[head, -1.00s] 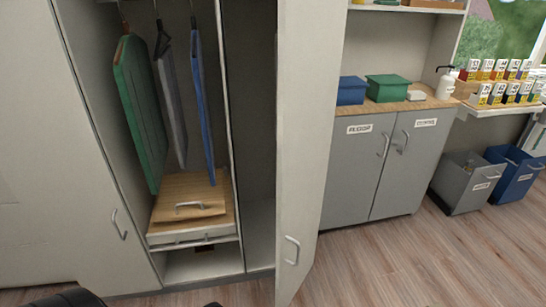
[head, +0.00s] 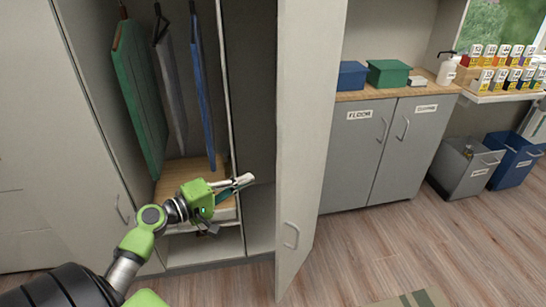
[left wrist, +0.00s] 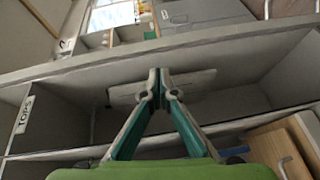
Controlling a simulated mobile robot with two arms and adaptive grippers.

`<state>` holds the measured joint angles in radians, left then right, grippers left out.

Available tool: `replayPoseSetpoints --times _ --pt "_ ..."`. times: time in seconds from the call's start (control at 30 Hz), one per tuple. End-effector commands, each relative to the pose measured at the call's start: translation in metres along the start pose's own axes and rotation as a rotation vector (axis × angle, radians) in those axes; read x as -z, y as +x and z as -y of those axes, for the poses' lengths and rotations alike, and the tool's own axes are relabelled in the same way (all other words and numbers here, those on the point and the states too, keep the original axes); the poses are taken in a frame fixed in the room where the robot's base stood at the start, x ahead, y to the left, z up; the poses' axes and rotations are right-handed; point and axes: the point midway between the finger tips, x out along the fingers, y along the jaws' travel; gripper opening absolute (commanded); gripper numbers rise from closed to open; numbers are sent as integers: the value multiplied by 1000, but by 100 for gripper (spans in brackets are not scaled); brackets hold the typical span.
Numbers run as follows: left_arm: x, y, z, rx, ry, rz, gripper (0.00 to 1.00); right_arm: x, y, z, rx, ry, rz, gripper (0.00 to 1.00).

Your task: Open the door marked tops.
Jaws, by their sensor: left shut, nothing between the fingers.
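A tall pale wardrobe stands at the left of the head view, with a pale door (head: 305,130) swung outward on its right side. That door has a bar handle (head: 290,236) low on its face. My left gripper (head: 247,181) is in front of the wardrobe opening, left of the swung-out door, pointing right. Its fingers (left wrist: 159,78) are together with nothing between them. My right gripper is out of view.
Green, grey and blue boards (head: 138,100) hang inside the wardrobe above a wooden-topped drawer unit (head: 175,172). A grey cupboard (head: 355,160) with a FLOOR label stands to the right. Grey and blue bins (head: 464,172) are farther right. The wood floor (head: 400,245) between is mostly clear.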

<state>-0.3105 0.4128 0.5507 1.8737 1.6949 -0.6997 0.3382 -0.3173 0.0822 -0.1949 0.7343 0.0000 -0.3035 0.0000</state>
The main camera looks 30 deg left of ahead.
Motion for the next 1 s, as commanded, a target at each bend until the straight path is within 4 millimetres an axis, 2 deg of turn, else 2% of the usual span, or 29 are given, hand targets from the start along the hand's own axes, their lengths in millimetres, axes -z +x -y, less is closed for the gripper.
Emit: replayPoseSetpoints --times 0.03,0.1,0.23,0.37,0.8,0.9,1.0 --pt "15 -2 -8 -29 -33 -29 0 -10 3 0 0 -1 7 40" --pt "29 -6 -16 -59 -70 -58 0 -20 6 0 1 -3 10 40" --pt "41 -6 -23 -85 -101 -82 0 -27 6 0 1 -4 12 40" --pt "43 7 -27 -88 -101 -82 0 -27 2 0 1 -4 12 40" --pt "49 94 -34 -86 -100 -80 0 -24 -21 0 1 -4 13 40" --pt "30 97 -37 -84 -100 -78 0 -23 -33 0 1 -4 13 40" --pt "20 100 -37 -84 -101 -79 0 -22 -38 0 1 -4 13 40"
